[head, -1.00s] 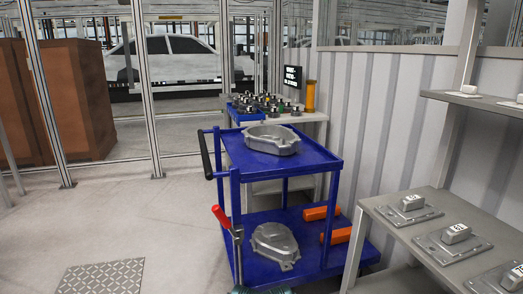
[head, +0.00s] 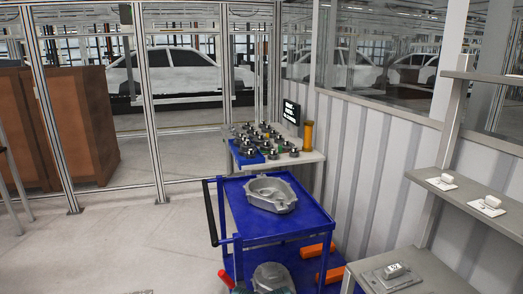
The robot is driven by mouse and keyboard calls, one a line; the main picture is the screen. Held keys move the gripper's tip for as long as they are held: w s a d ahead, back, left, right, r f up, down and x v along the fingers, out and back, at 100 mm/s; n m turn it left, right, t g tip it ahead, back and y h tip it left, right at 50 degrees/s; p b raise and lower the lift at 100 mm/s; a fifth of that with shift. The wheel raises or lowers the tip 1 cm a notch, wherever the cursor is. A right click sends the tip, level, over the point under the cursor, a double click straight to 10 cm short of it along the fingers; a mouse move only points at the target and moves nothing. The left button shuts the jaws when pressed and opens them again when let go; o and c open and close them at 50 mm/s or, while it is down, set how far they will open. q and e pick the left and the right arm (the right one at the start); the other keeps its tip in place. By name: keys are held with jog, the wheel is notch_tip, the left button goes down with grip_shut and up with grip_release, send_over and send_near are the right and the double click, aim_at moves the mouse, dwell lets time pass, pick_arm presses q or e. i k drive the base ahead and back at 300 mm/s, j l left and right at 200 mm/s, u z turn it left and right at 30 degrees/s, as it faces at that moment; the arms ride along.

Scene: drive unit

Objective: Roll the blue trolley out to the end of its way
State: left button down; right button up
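The blue trolley (head: 314,222) stands right of the middle in the head view, with its lower part cut off by the picture's bottom edge. Its black push handle (head: 209,212) is on the left side. A grey metal housing (head: 270,192) lies on its top tray. On the lower shelf are a second grey casting (head: 272,277), partly cut off, and orange cylinders (head: 317,250). A red-handled lever (head: 226,279) shows at the trolley's lower left. Neither of my grippers is in view.
A bench (head: 309,157) with several small dark parts, a blue tray and a black screen (head: 291,117) stands just behind the trolley. A ribbed wall (head: 350,155) and a grey bench (head: 420,268) are at the right. Floor at left (head: 120,240) is clear. Glazed fencing closes the back.

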aim_at(315, 265)
jog(key=i+j, duration=0.3)
jog(key=j, duration=0.15)
jog(key=i+j, duration=0.25)
jog(key=j, duration=0.25)
jog(key=i+j, duration=0.5)
jog(key=z, duration=0.05)
